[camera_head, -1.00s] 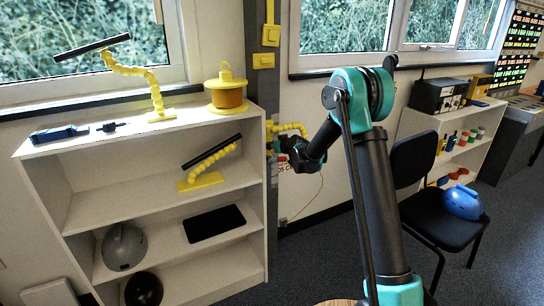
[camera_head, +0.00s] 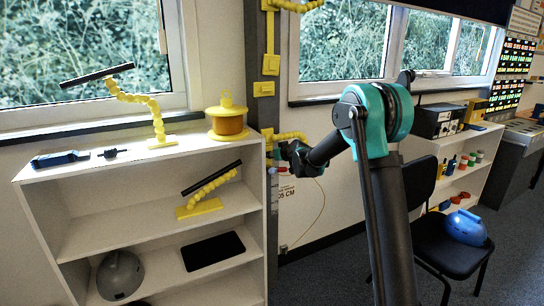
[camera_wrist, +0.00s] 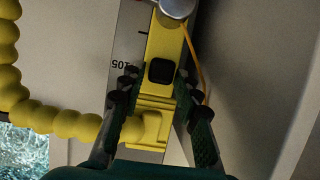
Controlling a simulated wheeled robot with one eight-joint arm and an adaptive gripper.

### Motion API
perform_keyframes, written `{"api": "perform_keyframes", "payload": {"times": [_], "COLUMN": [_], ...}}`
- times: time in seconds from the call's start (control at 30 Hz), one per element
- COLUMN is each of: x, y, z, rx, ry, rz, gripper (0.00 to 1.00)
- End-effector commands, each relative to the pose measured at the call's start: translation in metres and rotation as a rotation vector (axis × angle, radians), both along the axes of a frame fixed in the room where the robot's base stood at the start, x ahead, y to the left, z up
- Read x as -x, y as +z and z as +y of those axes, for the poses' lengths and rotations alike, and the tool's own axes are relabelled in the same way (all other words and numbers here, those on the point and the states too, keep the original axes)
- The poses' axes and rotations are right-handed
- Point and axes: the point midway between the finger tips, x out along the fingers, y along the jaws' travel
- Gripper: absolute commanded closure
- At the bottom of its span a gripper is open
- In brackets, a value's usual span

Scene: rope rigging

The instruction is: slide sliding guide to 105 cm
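The sliding guide (camera_wrist: 150,128) is a yellow block on a grey vertical rail (camera_wrist: 128,38) in the wrist view. An upside-down 105 mark on the rail shows left of the guide's part with the black square. My gripper (camera_wrist: 160,85) has one finger on each side of this yellow part and looks closed on it; the exact contact is partly hidden by the fingers. In the head view my gripper (camera_head: 289,150) is at the rail (camera_head: 254,70), by the guide's beaded yellow arm (camera_head: 291,136). A 105 CM label (camera_head: 286,192) is below my gripper.
A white shelf (camera_head: 232,148) stands close left of the rail, with a yellow lantern (camera_head: 227,122) on top. A yellow cord (camera_wrist: 193,55) runs beside the guide. A black chair (camera_head: 450,235) with a blue helmet (camera_head: 465,228) stands at right.

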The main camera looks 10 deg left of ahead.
Motion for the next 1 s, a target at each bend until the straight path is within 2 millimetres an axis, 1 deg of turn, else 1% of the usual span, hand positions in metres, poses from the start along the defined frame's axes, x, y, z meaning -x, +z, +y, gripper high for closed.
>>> {"api": "perform_keyframes", "payload": {"times": [0.03, 0.07, 0.33, 0.47, 0.57, 0.8, 1.0], "x": [0.0, 0.0, 0.0, 0.005, 0.015, 0.05, 0.075], "y": [0.0, 0.0, 0.0, 0.002, 0.007, 0.024, 0.037], "z": [0.0, 0.0, 0.0, -0.004, -0.01, -0.034, -0.051], "rx": [0.0, 0.0, 0.001, 0.001, 0.001, 0.001, 0.001], "ry": [0.0, 0.0, 0.0, 0.0, 0.0, 0.0, -0.001], "rz": [0.0, 0.0, 0.001, 0.001, 0.001, 0.001, 0.001], "gripper": [0.58, 0.55, 0.55, 0.55, 0.55, 0.55, 0.55]}}
